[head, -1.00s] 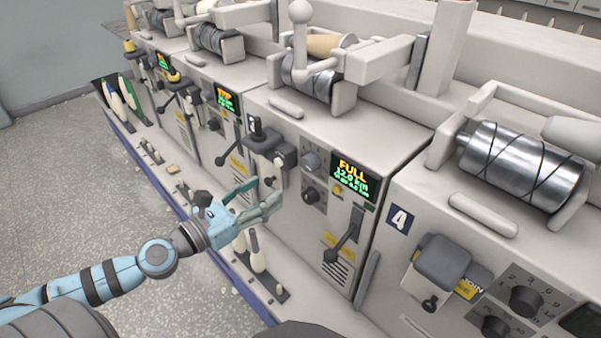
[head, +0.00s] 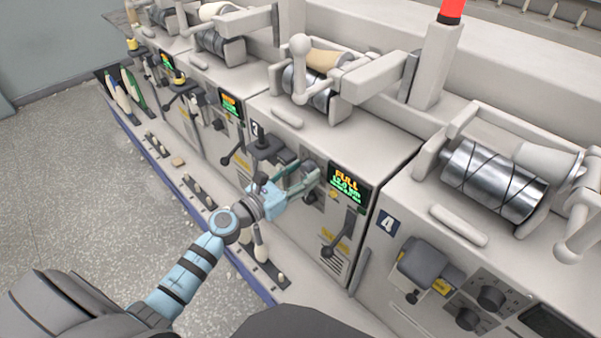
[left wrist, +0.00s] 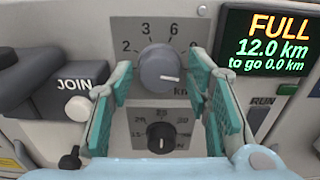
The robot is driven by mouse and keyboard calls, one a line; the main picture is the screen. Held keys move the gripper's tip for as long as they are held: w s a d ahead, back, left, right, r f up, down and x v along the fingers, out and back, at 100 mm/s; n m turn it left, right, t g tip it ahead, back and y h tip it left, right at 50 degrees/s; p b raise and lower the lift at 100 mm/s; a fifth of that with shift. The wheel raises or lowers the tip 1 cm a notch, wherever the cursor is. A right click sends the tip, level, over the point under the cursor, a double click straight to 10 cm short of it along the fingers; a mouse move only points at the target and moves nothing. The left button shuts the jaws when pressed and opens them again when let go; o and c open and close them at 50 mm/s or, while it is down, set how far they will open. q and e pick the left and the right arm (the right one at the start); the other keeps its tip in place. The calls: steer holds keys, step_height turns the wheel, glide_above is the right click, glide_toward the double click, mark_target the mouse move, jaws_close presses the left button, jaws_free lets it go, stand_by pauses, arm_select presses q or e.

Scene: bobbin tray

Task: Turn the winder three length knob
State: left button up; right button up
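The length knob (left wrist: 160,70) of winder three is a grey round dial with marks 2, 3, 6 and 9 and the label km. Its white pointer line is towards the 9 side at lower right. My left gripper (left wrist: 165,80) is open in the left wrist view, with one teal finger on each side of the knob. I cannot tell whether the fingers touch it. In the head view the left gripper (head: 308,180) is at winder three's panel and partly hides the knob. The display (head: 348,186) reads FULL, 12.0 km, to go 0.0 km. My right gripper is not in view.
A second, darker knob (left wrist: 161,137) sits just below. The JOIN unit (left wrist: 72,88) is left of the fingers, and a RUN lever (left wrist: 262,115) is at right. Winder four (head: 388,223) stands to the right. A tray with bobbins (head: 260,250) runs along the floor side.

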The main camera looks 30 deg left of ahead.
arm_select(q)
steer(key=c, duration=0.7)
steer(key=shift+c, duration=0.2)
steer(key=shift+n, duration=0.3)
steer(key=n+p, duration=0.2)
steer(key=n, duration=0.3)
steer(key=shift+p, duration=0.3)
steer(key=n+p, duration=0.2)
steer(key=n, duration=0.3)
steer(key=shift+n, duration=0.4)
steer(key=n+p, duration=0.3)
steer(key=n, duration=0.3)
steer(key=n+p, duration=0.1)
steer(key=n, duration=0.2)
steer(key=shift+n+p, duration=0.85)
steer(key=shift+n, duration=0.75)
steer(key=shift+f, duration=0.1)
